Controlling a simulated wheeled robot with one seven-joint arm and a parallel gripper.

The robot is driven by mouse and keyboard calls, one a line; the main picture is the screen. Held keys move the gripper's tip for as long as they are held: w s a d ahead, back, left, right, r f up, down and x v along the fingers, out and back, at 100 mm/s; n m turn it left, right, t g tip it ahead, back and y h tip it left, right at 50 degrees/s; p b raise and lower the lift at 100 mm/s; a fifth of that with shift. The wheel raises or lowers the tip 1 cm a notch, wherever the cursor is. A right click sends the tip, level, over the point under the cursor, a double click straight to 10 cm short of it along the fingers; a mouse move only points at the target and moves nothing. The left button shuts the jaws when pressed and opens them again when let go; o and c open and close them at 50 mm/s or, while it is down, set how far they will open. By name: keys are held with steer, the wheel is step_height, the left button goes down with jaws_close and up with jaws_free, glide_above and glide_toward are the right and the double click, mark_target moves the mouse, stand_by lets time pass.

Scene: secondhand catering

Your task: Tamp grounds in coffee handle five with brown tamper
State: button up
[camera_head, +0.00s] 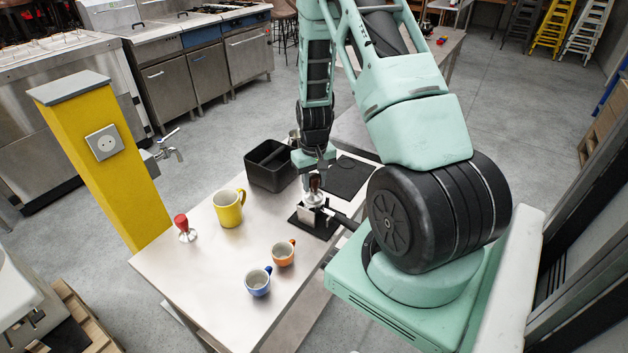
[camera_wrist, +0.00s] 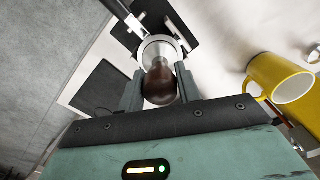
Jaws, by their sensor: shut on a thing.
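The brown tamper (camera_wrist: 158,84) is upright between the fingers of my gripper (camera_wrist: 157,88), which is shut on its wooden handle. In the head view my gripper (camera_head: 315,180) points down with the brown tamper (camera_head: 315,196) below it. The tamper's metal base is at the round basket of the coffee handle (camera_wrist: 166,46), which rests in a stand on a black mat (camera_head: 298,223). Whether the base presses on the grounds cannot be told. The coffee handle's dark grip (camera_head: 343,220) points right in the head view. The grounds are hidden.
A red-handled tamper (camera_head: 183,226), yellow mug (camera_head: 229,209), orange cup (camera_head: 284,254) and blue cup (camera_head: 258,282) stand on the table's left and front parts. A black knock box (camera_head: 268,175) is left of my gripper. A second black mat (camera_head: 348,177) lies behind. A yellow post (camera_head: 105,160) stands beyond the table.

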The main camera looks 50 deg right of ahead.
steer(key=shift+f+b, duration=0.5)
steer(key=shift+f, duration=0.3)
stand_by(0.9)
steer(key=shift+s+r, duration=0.1)
steer(key=shift+r+p, duration=3.05)
steer(key=shift+r, duration=1)
steer(key=shift+f, duration=0.15)
